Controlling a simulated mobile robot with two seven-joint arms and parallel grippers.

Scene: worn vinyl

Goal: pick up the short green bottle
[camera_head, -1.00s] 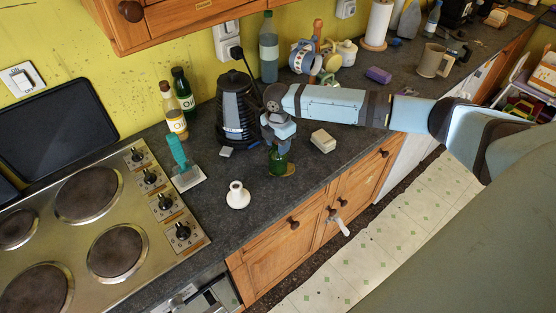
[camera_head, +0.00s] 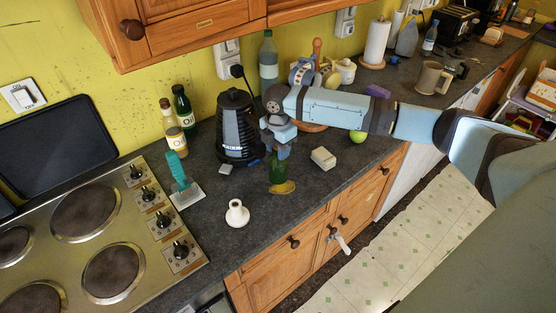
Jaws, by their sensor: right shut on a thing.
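The short green bottle (camera_head: 278,176) stands near the front part of the dark worktop, to the right of the kettle. My right gripper (camera_head: 279,153) comes down on it from above and is shut on its upper part. The gripper hides the bottle's top. I cannot tell whether the bottle's base touches the worktop. My left gripper is not in view.
A yellow-brown flat thing (camera_head: 285,188) lies right by the bottle's base. A dark kettle (camera_head: 236,128) stands to the left, a pale block (camera_head: 323,158) to the right, and a white candle holder (camera_head: 237,213) nearer the front.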

